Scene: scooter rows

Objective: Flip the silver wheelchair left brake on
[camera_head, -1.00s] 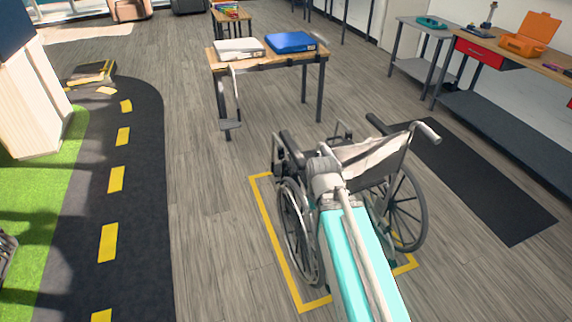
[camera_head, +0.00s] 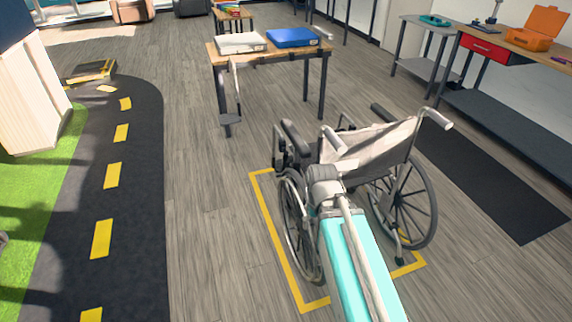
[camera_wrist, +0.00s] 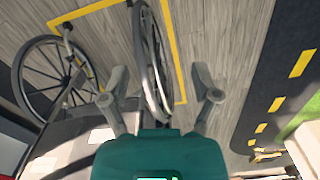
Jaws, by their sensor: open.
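The silver wheelchair (camera_head: 365,152) stands inside a yellow floor outline, its push handles toward my side in the head view. Its picture-left wheel (camera_head: 292,225) is beside my arm, and its other wheel (camera_head: 408,205) is to the right. My gripper (camera_wrist: 160,82) is open in the wrist view, with a wheel (camera_wrist: 147,50) showing between its fingers. I cannot tell whether a finger touches the wheel. The other wheel (camera_wrist: 45,75) shows at left there. In the head view my arm hides the gripper's tips and part of the chair. I cannot make out the left brake lever clearly.
A wooden table (camera_head: 270,58) with a white case (camera_head: 241,43) and a blue case (camera_head: 292,38) stands beyond the chair. A workbench (camera_head: 520,60) runs along the right. A dark mat (camera_head: 490,180) lies right of the chair. Floor left of the chair is clear.

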